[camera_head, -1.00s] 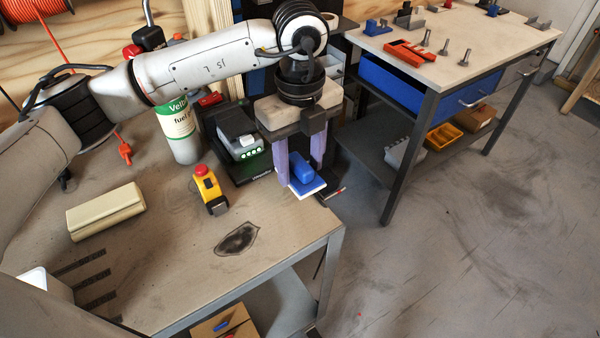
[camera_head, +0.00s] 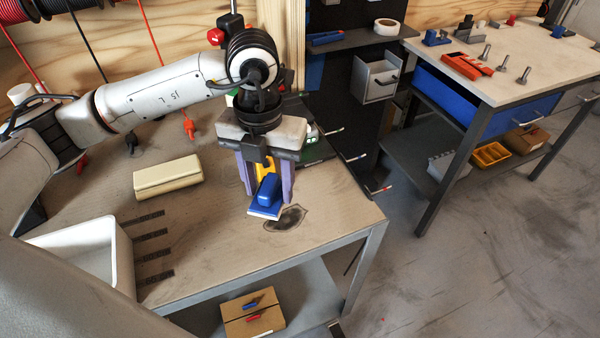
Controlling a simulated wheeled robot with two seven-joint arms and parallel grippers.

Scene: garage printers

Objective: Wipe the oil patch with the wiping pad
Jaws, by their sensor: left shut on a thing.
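The wiping pad (camera_head: 266,200) has a blue grip block on top and a white edge below. My left gripper (camera_head: 266,190) points down and is shut on it, with the purple fingers on either side. The pad is just left of the dark oil patch (camera_head: 286,218) on the workbench (camera_head: 215,245), beside the patch's left edge. I cannot tell whether the pad touches the bench top. The oil patch is a dark outlined smear near the front right corner of the bench, largely uncovered. My right gripper is not in view.
A cream case (camera_head: 167,177) lies left of the gripper. A white bin (camera_head: 95,250) stands at the bench's left. A yellow device (camera_head: 264,166) is partly hidden behind the gripper. A second table (camera_head: 490,65) stands at the right across open floor. A cardboard box (camera_head: 253,314) sits below the bench.

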